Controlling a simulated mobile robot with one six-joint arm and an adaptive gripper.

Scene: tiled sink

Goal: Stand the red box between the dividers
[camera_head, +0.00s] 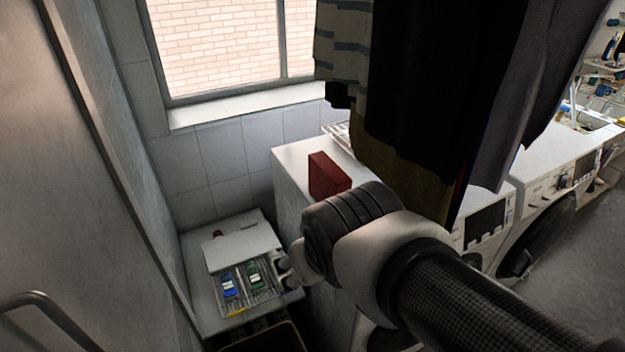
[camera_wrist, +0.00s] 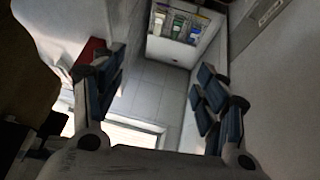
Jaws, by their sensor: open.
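The red box (camera_head: 328,176) stands on the white cabinet top, left of the hanging clothes. In the wrist view a red part of the box (camera_wrist: 90,50) shows at the upper left, partly hidden by a finger. The divider rack (camera_head: 242,284) sits lower down in the corner, with a blue item (camera_head: 230,286) and a green item (camera_head: 254,276) in it. It also shows at the top of the wrist view (camera_wrist: 171,25). My gripper (camera_wrist: 160,68) is open and empty. In the head view it is mostly hidden behind my wrist, near the rack's right side.
The white cabinet (camera_head: 290,160) rises right of the rack. Dark clothes (camera_head: 420,90) hang over its right part. A tiled wall and window (camera_head: 225,45) are behind. A metal rail (camera_head: 45,305) is at the lower left. White machines (camera_head: 555,170) stand at the right.

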